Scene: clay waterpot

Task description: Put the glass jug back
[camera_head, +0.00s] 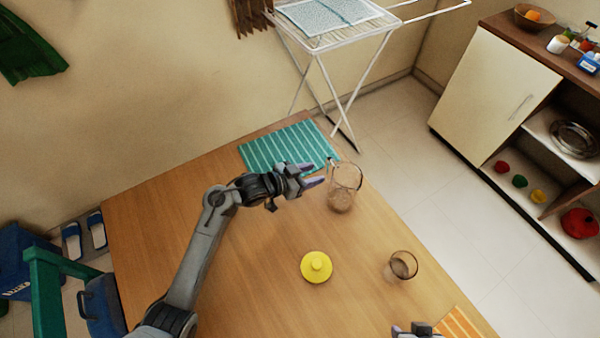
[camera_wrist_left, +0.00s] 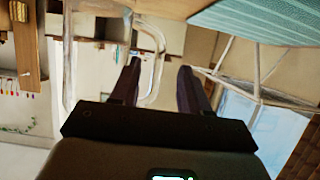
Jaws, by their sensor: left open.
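The clear glass jug (camera_head: 343,200) stands upright on the wooden table near its far right edge, to the right of the green striped mat. My left gripper (camera_head: 318,174) is open and empty, just left of the jug at about the height of its upper part. In the left wrist view the jug's handle (camera_wrist_left: 158,68) shows in the gap between the fingers (camera_wrist_left: 157,76); I cannot tell whether it lies within their reach. A part of my right gripper (camera_head: 416,329) shows at the bottom edge; its fingers are mostly cut off.
The green striped mat (camera_head: 285,149) lies bare at the table's far end. A yellow lid (camera_head: 316,267) and a drinking glass (camera_head: 403,265) stand nearer. An orange striped mat (camera_head: 460,324) lies at the near right. A drying rack (camera_head: 350,50) stands behind the table (camera_head: 215,290).

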